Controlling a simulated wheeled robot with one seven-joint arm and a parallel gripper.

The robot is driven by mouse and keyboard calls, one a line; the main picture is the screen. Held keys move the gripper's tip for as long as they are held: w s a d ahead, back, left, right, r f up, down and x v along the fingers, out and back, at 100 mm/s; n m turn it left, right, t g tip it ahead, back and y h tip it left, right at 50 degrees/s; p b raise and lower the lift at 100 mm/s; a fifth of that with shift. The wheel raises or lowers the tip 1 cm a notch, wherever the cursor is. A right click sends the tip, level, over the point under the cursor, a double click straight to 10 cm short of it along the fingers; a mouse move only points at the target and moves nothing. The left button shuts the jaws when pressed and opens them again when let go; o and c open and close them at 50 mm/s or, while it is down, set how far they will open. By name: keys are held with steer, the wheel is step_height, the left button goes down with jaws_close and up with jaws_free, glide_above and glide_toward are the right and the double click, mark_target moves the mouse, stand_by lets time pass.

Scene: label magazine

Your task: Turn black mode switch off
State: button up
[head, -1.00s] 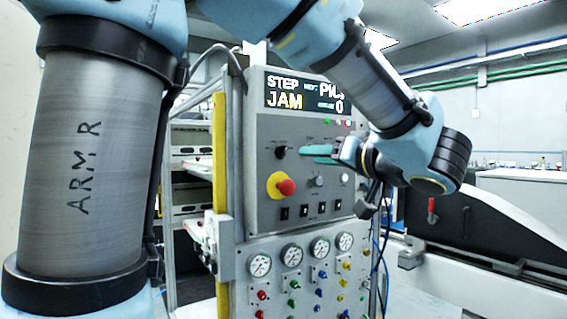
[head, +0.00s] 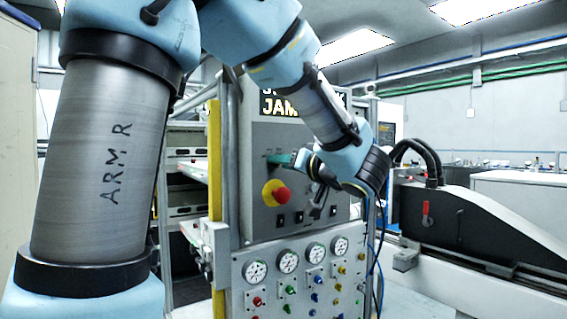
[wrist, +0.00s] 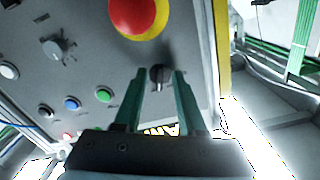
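The black mode switch (wrist: 159,74) is a round black knob on the grey control panel, and shows in the wrist view below the red emergency button. My gripper (wrist: 161,73) has its two green fingers on either side of the knob, with a small gap visible at each side. It is open, and nothing is held. In the head view my gripper (head: 278,158) reaches in from the right to the panel's upper left part and hides the knob. I cannot tell the switch's setting.
The red emergency button on its yellow base (head: 276,193) sits close to my fingers. A grey selector (wrist: 60,48) and several coloured buttons are on the same panel. A lower panel with gauges (head: 255,271) stands below. My arm partly covers the display (head: 280,104).

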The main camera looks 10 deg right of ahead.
jaws_close()
stand_by(0.3)
steer(key=shift+n+b, duration=0.3)
steer(key=shift+b, duration=0.1)
steer(key=n+b, duration=0.1)
steer(key=n, duration=0.1)
steer(key=n+b, duration=0.1)
steer(key=b, duration=0.1)
steer(key=shift+f+n, duration=0.2)
steer(key=shift+n, duration=0.2)
steer(key=n+b, duration=0.4)
steer(key=shift+d+n, duration=0.15)
steer(key=shift+n, duration=0.15)
steer(key=n+b, duration=0.4)
steer(key=shift+w+n+b, duration=0.1)
steer(key=shift+n+b, duration=0.2)
steer(key=shift+b, duration=0.1)
steer(key=n+b, duration=0.4)
steer(key=shift+r, duration=0.2)
steer(key=shift+r+n, duration=0.1)
steer(key=shift+n, duration=0.2)
